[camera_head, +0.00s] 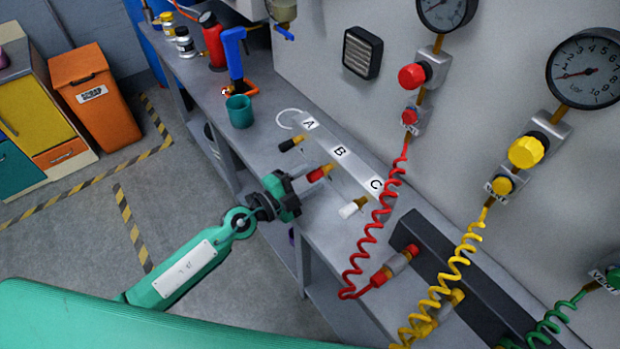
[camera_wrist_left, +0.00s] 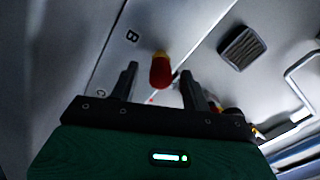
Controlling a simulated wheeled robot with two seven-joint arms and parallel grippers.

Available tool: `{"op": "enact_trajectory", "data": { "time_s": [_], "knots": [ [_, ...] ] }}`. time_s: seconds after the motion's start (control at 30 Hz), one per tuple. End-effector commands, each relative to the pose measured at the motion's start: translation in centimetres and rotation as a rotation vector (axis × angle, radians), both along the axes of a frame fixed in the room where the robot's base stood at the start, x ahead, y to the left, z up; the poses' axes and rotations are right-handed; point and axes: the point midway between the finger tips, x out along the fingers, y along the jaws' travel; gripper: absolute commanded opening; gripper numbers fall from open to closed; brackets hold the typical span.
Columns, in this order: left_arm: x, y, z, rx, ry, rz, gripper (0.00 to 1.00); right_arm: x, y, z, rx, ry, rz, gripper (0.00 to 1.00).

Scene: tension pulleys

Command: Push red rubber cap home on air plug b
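The red rubber cap (camera_head: 317,174) sits on the outer end of brass air plug b (camera_head: 328,167), which sticks out from the bar's B position. The cap (camera_wrist_left: 160,73) and a short length of brass plug (camera_wrist_left: 161,53) also show in the left wrist view. I cannot tell how deep the cap sits. My left gripper (camera_head: 294,190) is just in front of the cap. In the left wrist view its two fingers stand apart, open, with the cap showing between and beyond their tips; contact cannot be made out. My right gripper is not in view.
The light grey bar (camera_head: 355,172) is lettered A, B and C. A black cap (camera_head: 290,144) is at A and a white cap (camera_head: 351,209) at C. A coiled red hose (camera_head: 371,235) hangs right of C. A teal cup (camera_head: 239,111) stands on the bench behind.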

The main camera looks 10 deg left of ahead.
Motion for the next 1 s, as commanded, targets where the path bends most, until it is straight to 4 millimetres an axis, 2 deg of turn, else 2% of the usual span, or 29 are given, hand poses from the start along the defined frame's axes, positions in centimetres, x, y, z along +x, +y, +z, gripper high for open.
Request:
{"op": "enact_trajectory", "data": {
  "time_s": [0.27, 0.47, 0.7, 1.0],
  "knots": [
    [0.0, 0.0, 0.0, 0.0, 0.0, 0.0, 0.47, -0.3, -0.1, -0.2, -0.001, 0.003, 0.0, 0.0],
    [0.0, 0.0, 0.0, 0.0, 0.0, 0.0, 0.47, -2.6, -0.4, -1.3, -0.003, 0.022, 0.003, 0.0],
    [-4.2, 4.1, -0.5, 0.003, 0.003, -0.001, 0.47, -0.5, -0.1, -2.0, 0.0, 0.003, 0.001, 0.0],
    [-8.2, 8.0, -0.5, 0.003, 0.001, -0.001, 0.47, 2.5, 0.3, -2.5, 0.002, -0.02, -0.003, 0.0]
  ]
}}
